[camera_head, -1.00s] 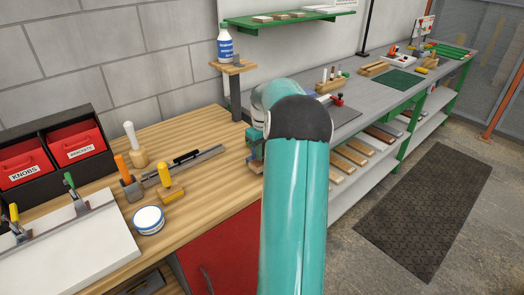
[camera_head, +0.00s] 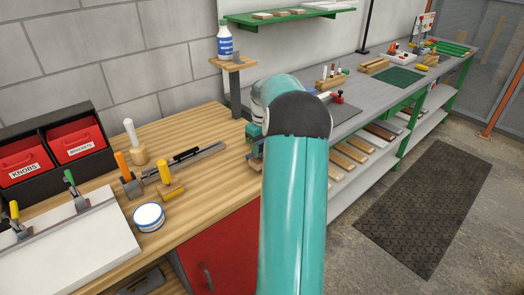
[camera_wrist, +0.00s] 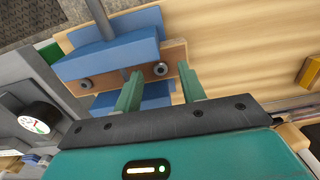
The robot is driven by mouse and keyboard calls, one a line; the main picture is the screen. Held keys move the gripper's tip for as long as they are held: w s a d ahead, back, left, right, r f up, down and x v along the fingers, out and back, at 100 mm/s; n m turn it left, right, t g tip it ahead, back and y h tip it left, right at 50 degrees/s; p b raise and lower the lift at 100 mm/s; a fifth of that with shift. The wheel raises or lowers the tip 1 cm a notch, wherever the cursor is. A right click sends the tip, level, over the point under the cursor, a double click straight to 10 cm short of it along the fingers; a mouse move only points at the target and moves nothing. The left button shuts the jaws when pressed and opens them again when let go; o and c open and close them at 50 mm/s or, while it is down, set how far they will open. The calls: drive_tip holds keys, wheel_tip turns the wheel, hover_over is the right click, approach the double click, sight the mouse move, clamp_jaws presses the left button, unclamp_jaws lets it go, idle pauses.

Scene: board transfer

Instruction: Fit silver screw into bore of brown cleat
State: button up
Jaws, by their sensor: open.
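In the wrist view, my gripper (camera_wrist: 159,70) is open, its two green fingers apart with nothing visibly held between them. Beyond the fingertips is a brown wooden piece (camera_wrist: 118,66), which looks like the cleat, between blue vise-like blocks (camera_wrist: 118,42). It shows two round metal-rimmed spots, one at the left and one between my fingertips; I cannot tell whether they are bores or screw heads. I cannot pick out a loose silver screw. In the head view, my arm covers most of the gripper and the work spot at the bench's right end.
The wooden bench (camera_head: 205,128) holds a blue-white tin (camera_head: 149,217), handled tools in blocks, a dark bar tool (camera_head: 185,157) and red bins (camera_head: 74,143). A bottle (camera_head: 225,43) stands on a raised wooden stand. A long grey bench (camera_head: 365,93) runs away to the right.

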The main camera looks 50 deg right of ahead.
wheel_tip(320, 180, up, 13)
drive_tip(key=shift+f, duration=0.2)
drive_tip(key=shift+d, duration=0.1)
idle(0.4)
drive_tip(key=w+a+r+n+t+h, duration=0.1)
drive_tip(key=a+r, duration=0.3)
drive_tip(key=a, duration=0.9)
drive_tip(key=w+a+r+t+h, duration=0.1)
drive_tip(key=a+r, duration=0.2)
drive_tip(key=a, duration=1)
drive_tip(key=s+a+f+t+y, duration=0.1)
drive_tip(key=s+a+f, duration=0.2)
drive_tip(key=s+a, duration=0.5)
drive_tip(key=s+a+f+n+t, duration=0.1)
drive_tip(key=s+a, duration=0.6)
drive_tip(key=a, duration=0.7)
wheel_tip(320, 180, down, 2)
drive_tip(key=shift+s+a+f+n+t+y, duration=0.1)
drive_tip(key=shift+s+a+n+t+y, duration=0.25)
drive_tip(key=shift+t, duration=0.45)
